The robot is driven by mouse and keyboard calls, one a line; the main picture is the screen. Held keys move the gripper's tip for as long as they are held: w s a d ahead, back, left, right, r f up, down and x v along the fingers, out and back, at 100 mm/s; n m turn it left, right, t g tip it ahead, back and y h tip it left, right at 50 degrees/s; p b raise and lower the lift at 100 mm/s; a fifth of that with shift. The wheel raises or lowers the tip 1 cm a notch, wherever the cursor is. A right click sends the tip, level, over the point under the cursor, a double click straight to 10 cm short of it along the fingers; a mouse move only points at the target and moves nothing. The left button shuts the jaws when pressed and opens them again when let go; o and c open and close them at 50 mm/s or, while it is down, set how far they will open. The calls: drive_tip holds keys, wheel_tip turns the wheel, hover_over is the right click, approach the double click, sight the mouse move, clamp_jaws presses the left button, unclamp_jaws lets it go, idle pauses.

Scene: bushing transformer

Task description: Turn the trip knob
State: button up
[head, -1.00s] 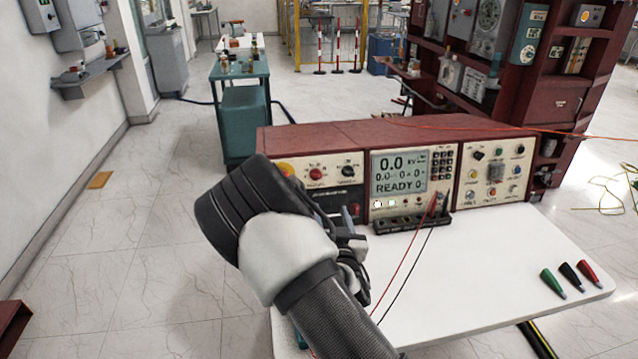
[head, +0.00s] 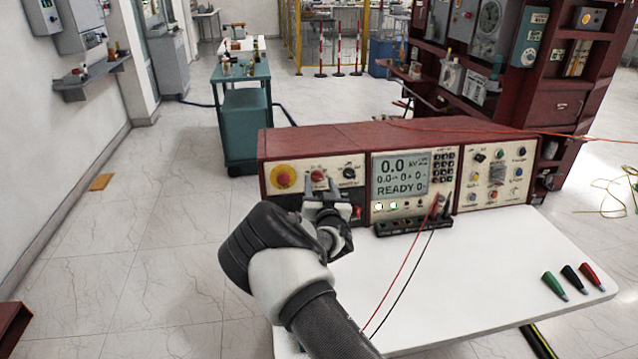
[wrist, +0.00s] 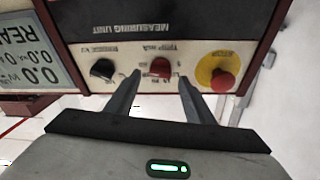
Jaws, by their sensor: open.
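The trip knob is a small red knob (head: 317,175) on the left cream panel of the dark red measuring unit (head: 330,138). In the wrist view, which shows the panel upside down, the red knob (wrist: 160,67) sits under its "TRIP mA" label. My gripper (head: 321,187) is in front of the panel at this knob. In the wrist view my gripper (wrist: 160,78) is open, with one finger on each side of the red knob and visible gaps. I cannot tell how far the fingertips reach along the knob's depth.
A yellow-ringed red button (wrist: 220,79) and a black knob (wrist: 103,69) flank the trip knob. The display (head: 400,174) reads READY. Red and black leads (head: 408,262) hang across the white tabletop (head: 490,270). Three coloured plugs (head: 572,279) lie at its right.

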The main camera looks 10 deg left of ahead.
drive_tip(key=shift+x, duration=0.75)
drive_tip(key=c, duration=1)
drive_tip(key=shift+c, duration=0.2)
